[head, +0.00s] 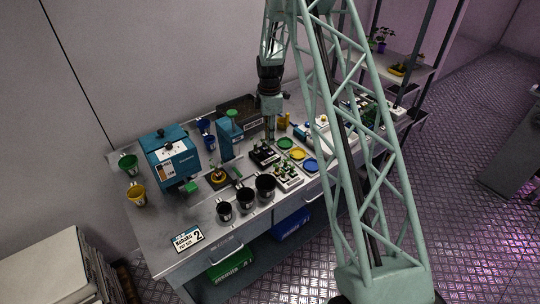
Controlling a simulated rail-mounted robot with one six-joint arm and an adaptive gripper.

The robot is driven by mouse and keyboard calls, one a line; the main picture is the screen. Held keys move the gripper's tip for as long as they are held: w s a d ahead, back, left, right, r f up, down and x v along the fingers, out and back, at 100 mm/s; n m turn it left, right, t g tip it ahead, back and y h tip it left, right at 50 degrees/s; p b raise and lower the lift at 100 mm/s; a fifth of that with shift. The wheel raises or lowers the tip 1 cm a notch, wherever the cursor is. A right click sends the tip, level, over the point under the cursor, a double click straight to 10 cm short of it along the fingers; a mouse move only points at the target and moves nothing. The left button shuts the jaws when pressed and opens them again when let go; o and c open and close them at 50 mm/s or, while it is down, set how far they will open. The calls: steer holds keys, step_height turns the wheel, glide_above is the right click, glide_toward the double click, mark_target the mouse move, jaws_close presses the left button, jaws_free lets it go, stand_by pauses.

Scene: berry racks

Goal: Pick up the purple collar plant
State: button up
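My gripper (269,132) points down over the back middle of the workbench (160,230), behind a dark tray of small plants (264,156). Its fingers are small and dark here, and I cannot tell whether they are open or shut. A white tray with small green seedlings (289,178) sits just in front of the dark tray. I cannot make out a purple collar on any of these plants. A leafy plant with a purplish base (381,45) stands on the rack shelf at the back right; whether that is a collar is too small to tell.
Green, yellow and blue discs (297,154) lie right of the trays. Several black cups (265,187) stand at the bench front. A blue machine (172,157) stands at the left, with a number 2 card (187,239) near the front edge. My lattice arm hides part of the bench's right side.

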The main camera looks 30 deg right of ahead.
steer(key=shift+f, duration=0.1)
steer(key=shift+s+f+p, duration=0.15)
steer(key=shift+f+p, duration=0.4)
steer(key=shift+f, duration=1.95)
jaws_close()
steer(key=shift+r, duration=0.2)
step_height(320, 180, up, 10)
steer(key=b, duration=0.1)
steer(key=shift+f, duration=0.15)
